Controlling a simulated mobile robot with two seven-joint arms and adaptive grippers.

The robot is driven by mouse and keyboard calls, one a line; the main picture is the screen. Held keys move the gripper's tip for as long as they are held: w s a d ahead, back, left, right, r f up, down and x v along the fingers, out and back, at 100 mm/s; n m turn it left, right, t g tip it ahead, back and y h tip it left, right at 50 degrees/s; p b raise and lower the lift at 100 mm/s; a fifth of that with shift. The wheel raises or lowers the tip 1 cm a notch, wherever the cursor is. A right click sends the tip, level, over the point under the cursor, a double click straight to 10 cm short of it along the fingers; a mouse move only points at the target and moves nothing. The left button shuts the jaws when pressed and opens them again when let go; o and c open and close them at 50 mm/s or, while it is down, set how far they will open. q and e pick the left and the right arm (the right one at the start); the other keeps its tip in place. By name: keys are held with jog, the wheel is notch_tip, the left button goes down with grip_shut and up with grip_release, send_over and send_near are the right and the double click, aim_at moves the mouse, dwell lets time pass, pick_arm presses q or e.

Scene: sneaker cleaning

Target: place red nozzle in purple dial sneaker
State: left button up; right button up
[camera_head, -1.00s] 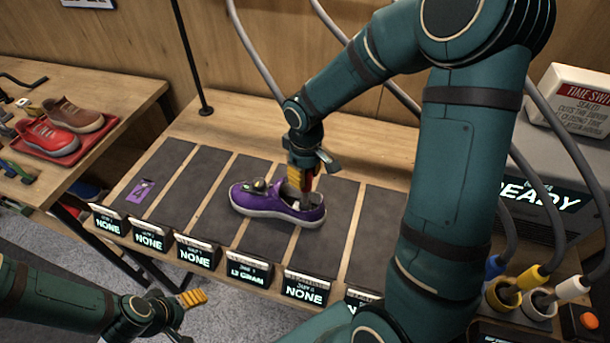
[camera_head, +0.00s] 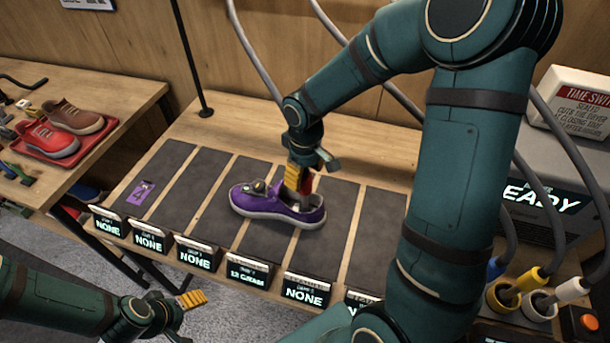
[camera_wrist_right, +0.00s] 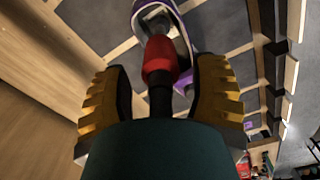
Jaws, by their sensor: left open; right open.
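The purple dial sneaker (camera_head: 277,208) lies on the dark strips of the bench, toe to the left, with a round dial on its top. My right gripper (camera_head: 298,187) points down at the sneaker's opening near the heel. Its yellow fingers stand apart on both sides of the red nozzle (camera_wrist_right: 160,60), which has a dark stem and points toward the sneaker's opening in the right wrist view. Only a little of the nozzle's red shows in the head view (camera_head: 308,185). Whether it rests on the insole is hidden. My left gripper (camera_head: 188,302) is open and empty, low at the left.
Small display blocks (camera_head: 306,291) line the bench's front edge. A purple tag (camera_head: 140,192) lies on a left strip. A side table holds a red tray (camera_head: 82,152) with a red shoe and a brown shoe. A machine with hoses and sockets (camera_head: 537,303) stands at right.

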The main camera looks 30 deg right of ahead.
notch_tip(320, 180, up, 11)
jog(key=shift+f+p, duration=0.1)
jog(key=shift+p, duration=0.5)
pick_arm(q)
jog(key=shift+r, duration=0.75)
jog(key=shift+s+a, duration=0.1)
jog(key=shift+s, duration=0.05)
pick_arm(e)
jog(key=shift+s, duration=0.15)
